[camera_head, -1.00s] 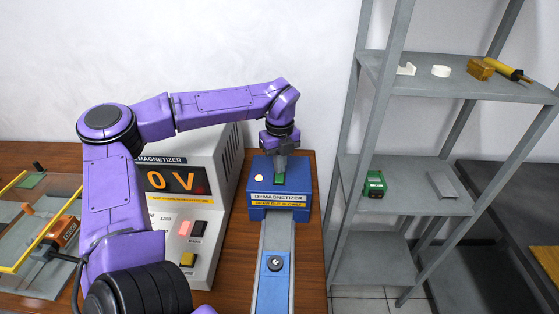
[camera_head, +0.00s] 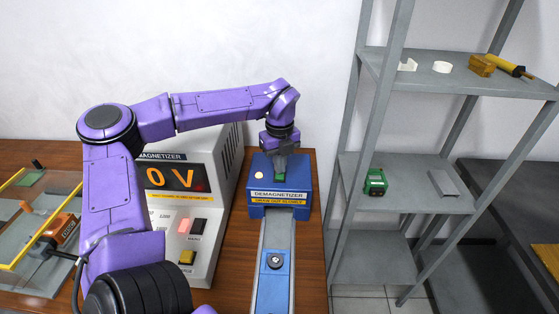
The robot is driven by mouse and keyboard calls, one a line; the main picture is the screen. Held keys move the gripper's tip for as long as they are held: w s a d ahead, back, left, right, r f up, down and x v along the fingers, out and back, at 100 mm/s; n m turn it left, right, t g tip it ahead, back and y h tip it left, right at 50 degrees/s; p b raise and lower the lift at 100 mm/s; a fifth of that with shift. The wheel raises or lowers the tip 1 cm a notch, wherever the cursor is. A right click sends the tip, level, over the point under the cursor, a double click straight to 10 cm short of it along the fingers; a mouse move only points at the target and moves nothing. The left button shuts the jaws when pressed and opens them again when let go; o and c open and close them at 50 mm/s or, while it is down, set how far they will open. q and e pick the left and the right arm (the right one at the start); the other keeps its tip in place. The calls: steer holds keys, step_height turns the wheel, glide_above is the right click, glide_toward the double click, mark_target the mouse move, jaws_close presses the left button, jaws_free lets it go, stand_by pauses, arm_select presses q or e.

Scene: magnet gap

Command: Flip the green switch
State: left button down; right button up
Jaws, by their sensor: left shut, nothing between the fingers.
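The green switch (camera_head: 280,176) is on top of the blue demagnetizer box (camera_head: 265,207), beside a round pale light. My left gripper (camera_head: 280,168) reaches down onto it from above, fingers shut with nothing held. The fingertips are at the switch and hide part of it; I cannot tell which way the switch is tipped. My right gripper is not in view.
A grey rail with a blue carriage (camera_head: 273,290) runs toward me from the box. A grey magnetizer console (camera_head: 205,260) showing "0 V" stands close on the left. A metal shelf (camera_head: 410,200) with small items stands on the right.

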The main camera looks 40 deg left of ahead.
arm_select(q)
steer(key=shift+r+p, duration=0.55)
steer(key=shift+r, duration=0.05)
step_height(320, 180, up, 6)
steer(key=p, duration=0.4)
steer(key=shift+f, duration=0.15)
steer(key=shift+f, duration=0.1)
